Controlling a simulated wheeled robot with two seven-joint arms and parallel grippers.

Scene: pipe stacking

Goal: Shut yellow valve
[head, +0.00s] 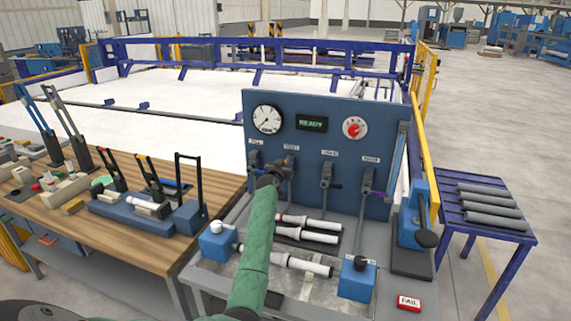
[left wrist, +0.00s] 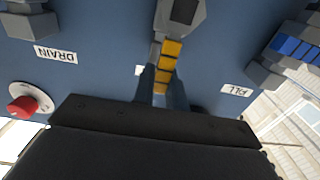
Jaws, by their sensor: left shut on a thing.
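The yellow valve handle (left wrist: 171,50) runs down from a grey valve body (left wrist: 181,14) in the left wrist view. My left gripper (left wrist: 162,84) is shut on the handle's end, with one dark finger on each side. In the head view my left gripper (head: 274,180) is at the blue panel (head: 315,125), by the second valve from the left. There the gripper and arm hide most of the yellow handle. My right gripper is not in view.
A blue-handled valve (left wrist: 295,46) is beside it in the wrist view. A red knob (left wrist: 22,107) sits near the DRAIN label. White-ended pipes (head: 307,235) lie on the bench below the panel, between blue blocks. A wooden table (head: 150,245) with tools stands left.

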